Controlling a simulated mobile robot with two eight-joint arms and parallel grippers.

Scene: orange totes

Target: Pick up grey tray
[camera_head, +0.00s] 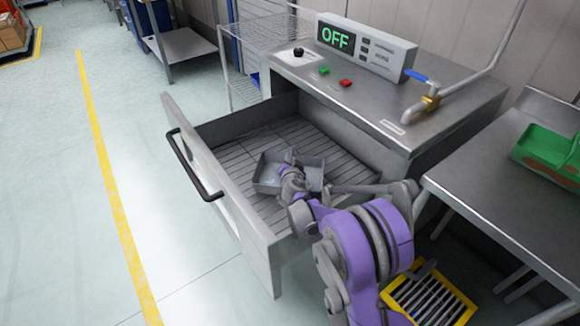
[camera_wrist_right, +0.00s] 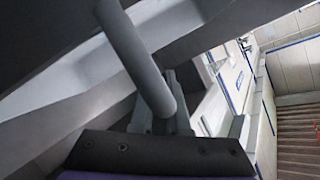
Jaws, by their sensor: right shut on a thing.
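The small grey tray (camera_head: 268,172) is inside the open metal drawer (camera_head: 224,174), over its slatted floor. I cannot tell whether it rests on the slats or is slightly raised. My right gripper (camera_head: 291,160) reaches in from the lower right and is shut on the tray, hiding part of its middle. In the right wrist view, large grey surfaces fill the left side close to the camera, and the grip itself is hard to make out. My left gripper is not in view.
The drawer's black handle (camera_head: 193,165) faces left. The machine's display (camera_head: 335,37) reads OFF, with a green button (camera_head: 324,70) and red button (camera_head: 346,83) below. A green container (camera_head: 550,143) stands on the right table (camera_head: 505,190). The floor left of the drawer is clear.

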